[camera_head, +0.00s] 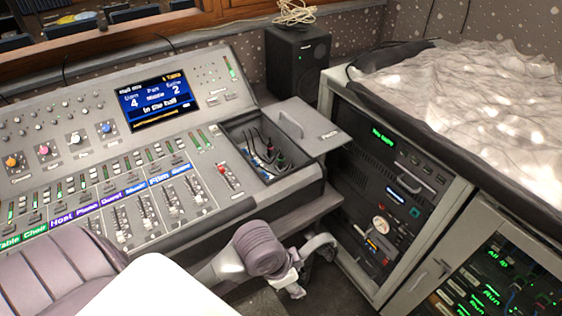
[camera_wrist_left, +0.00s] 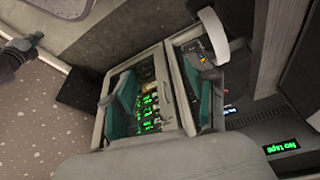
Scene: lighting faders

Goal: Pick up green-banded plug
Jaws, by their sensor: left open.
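Several small plugs with dark cables (camera_head: 266,158) lie in the open compartment (camera_head: 238,131) at the right end of the console. Coloured spots show on them, but they are too small to tell surely which plug has the green band. My left gripper (camera_wrist_left: 162,95) is open and empty in the left wrist view, its teal-padded fingers apart, with the rack's green readouts visible beyond them. In the camera_head view my left arm is low in front of the console, below and apart from the compartment. The plugs do not show clearly in the left wrist view.
The grey lid (camera_head: 312,124) stands beside the compartment on its right. The fader console (camera_head: 120,165) fills the left. A black speaker (camera_head: 297,62) stands behind. An equipment rack (camera_head: 385,195) stands to the right, with a rumpled cover (camera_head: 470,95) on top.

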